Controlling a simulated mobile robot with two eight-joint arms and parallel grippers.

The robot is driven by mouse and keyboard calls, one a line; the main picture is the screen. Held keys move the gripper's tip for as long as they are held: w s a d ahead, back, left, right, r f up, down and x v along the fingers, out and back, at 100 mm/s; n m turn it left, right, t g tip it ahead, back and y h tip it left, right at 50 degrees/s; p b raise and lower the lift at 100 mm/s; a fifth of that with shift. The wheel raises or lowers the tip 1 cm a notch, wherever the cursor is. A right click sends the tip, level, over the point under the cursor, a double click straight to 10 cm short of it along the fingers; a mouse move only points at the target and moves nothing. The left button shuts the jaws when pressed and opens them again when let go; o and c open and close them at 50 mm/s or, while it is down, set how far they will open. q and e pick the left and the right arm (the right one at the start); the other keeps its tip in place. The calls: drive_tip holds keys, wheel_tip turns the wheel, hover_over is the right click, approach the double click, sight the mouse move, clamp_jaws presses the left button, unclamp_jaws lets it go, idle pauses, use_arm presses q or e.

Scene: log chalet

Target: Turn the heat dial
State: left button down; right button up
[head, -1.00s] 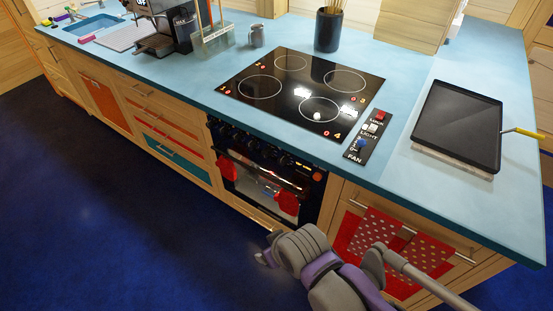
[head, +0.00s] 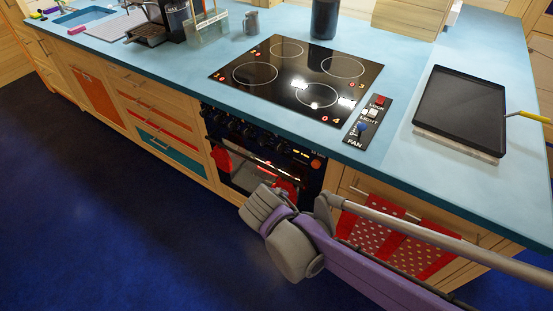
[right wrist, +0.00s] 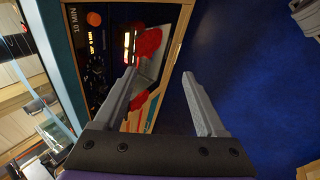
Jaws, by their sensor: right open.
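The oven front under the cooktop has a row of dark knobs (head: 234,125) with a lit display and an orange button (head: 316,163) to their right. I cannot tell which knob is the heat dial. In the right wrist view the oven panel appears turned sideways at the left, with the orange button (right wrist: 94,19) and dark knobs (right wrist: 95,63). My right gripper (right wrist: 160,74) is open and empty, its fingers apart. Its left finger overlaps the oven front in that view, seemingly without contact. In the head view my right arm is low before the oven, fingers not clear. My left gripper is out of view.
Red cloths or mitts (head: 285,187) hang at the oven door. A black cooktop (head: 300,78) and a switch panel (head: 368,122) lie on the blue counter (head: 185,80). A dark griddle (head: 460,108) sits at right. The blue floor (head: 100,220) is clear.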

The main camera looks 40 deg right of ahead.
drive_tip(key=w+d+f+n+h+b, duration=0.3)
drive_tip(key=w+n, duration=0.1)
drive_tip(key=w, duration=0.2)
drive_tip(key=w+d+f+n+h+b, duration=0.3)
drive_tip(key=w+n+h, duration=0.1)
drive_tip(key=w, duration=0.3)
drive_tip(key=n+t+h+b, duration=0.2)
drive_tip(key=n+h+b, duration=0.3)
approach(277, 151)
drive_tip(key=x, duration=0.9)
drive_tip(key=shift+d+r, duration=0.15)
drive_tip(key=shift+d, duration=0.1)
clamp_jaws()
